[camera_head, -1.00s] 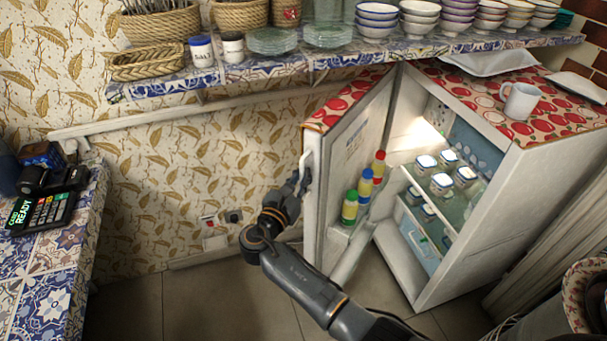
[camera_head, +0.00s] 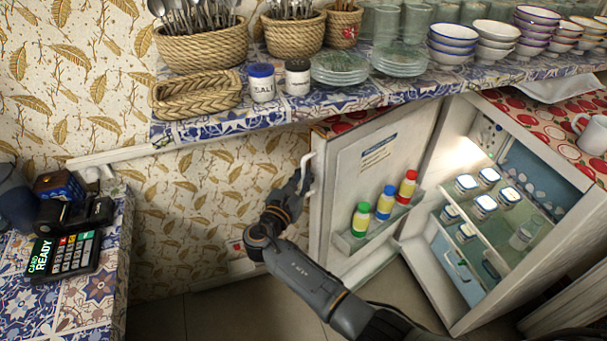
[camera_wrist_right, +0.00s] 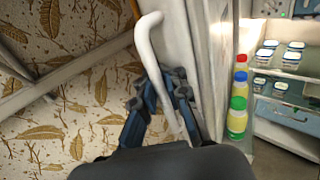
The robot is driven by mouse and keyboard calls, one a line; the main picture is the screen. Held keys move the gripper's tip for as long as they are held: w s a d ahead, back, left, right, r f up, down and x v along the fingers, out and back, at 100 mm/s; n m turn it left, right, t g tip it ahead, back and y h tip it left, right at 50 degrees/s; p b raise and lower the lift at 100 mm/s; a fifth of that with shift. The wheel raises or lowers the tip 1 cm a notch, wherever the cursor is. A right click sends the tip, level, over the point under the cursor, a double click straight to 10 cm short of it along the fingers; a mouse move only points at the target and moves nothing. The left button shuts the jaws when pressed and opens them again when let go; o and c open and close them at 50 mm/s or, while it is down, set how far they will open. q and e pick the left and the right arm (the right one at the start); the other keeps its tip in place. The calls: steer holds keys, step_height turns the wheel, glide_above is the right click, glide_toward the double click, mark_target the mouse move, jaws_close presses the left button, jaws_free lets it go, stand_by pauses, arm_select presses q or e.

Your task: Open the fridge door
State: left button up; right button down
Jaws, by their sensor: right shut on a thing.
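The fridge (camera_head: 480,317) stands at the right with its door (camera_head: 345,200) swung wide open to the left, its inner side facing me. The white door handle (camera_head: 308,172) is on the door's outer left edge. My right gripper (camera_head: 303,182) is at the handle, shut on it. In the right wrist view, the two fingers (camera_wrist_right: 165,85) close around the white bar (camera_wrist_right: 152,55), whose bent upper end sticks out above them. My left gripper is not in view.
Several bottles sit in the door shelf (camera_head: 350,242), and lidded jars (camera_head: 488,178) stand inside the fridge. A tiled shelf (camera_head: 225,122) with baskets, plates and bowls runs above the door. A tiled counter (camera_head: 85,310) with a card terminal (camera_head: 65,255) is at left.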

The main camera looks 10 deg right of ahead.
steer(key=shift+w+a+f, duration=0.1)
steer(key=shift+a+f, duration=0.05)
steer(key=shift+a, duration=0.15)
steer(key=c, duration=1.4)
jaws_free()
steer(key=shift+a, duration=0.1)
steer(key=shift+c, duration=0.2)
steer(key=shift+a, duration=0.1)
steer(key=v, duration=0.7)
steer(key=shift+s+a, duration=0.1)
steer(key=shift+s, duration=0.15)
